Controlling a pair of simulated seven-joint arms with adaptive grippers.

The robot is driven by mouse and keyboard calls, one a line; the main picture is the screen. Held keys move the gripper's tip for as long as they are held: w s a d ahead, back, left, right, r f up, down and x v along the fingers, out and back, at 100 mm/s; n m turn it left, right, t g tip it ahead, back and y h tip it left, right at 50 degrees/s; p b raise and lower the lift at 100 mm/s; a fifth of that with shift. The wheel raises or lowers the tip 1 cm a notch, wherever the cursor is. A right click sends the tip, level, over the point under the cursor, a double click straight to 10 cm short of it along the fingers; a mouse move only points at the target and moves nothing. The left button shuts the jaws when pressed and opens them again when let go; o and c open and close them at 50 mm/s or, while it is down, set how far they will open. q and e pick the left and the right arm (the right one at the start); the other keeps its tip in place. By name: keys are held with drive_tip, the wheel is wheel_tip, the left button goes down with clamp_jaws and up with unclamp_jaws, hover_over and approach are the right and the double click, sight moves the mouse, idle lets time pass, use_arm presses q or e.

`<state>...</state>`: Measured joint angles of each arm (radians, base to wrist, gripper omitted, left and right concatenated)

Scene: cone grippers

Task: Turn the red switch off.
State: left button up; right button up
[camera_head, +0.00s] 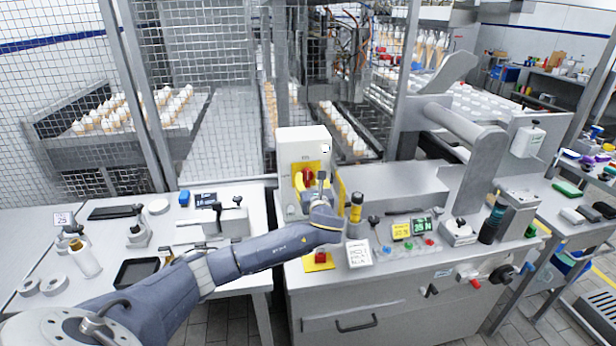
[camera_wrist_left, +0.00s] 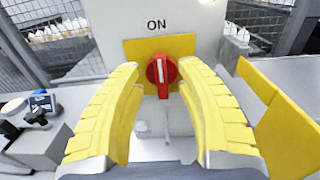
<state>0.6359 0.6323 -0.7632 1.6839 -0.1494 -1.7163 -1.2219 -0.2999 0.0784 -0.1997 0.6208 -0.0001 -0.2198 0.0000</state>
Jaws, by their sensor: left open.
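The red switch (camera_head: 308,177) is a red rotary knob on a yellow plate on the front of a white box (camera_head: 302,144). In the left wrist view the red switch (camera_wrist_left: 162,73) has a white mark on its face, and its handle points down. The word ON is printed above it. My left gripper (camera_head: 321,176) is in front of the box. In the left wrist view its yellow padded fingers (camera_wrist_left: 164,82) are open, one on each side of the knob, with gaps between. Whether the fingertips reach the knob's depth is unclear. My right gripper is not in view.
A yellow panel (camera_wrist_left: 285,125) stands to the right of the box. A yellow-and-black cylinder (camera_head: 356,207) and a red button on a yellow base (camera_head: 320,261) are close to my left arm. Wire mesh fencing (camera_head: 205,60) stands behind the work tables.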

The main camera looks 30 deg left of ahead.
sight(307, 177)
use_arm(q)
drive_tip(key=shift+x, duration=1.45)
drive_tip(key=shift+c, duration=0.2)
clamp_jaws()
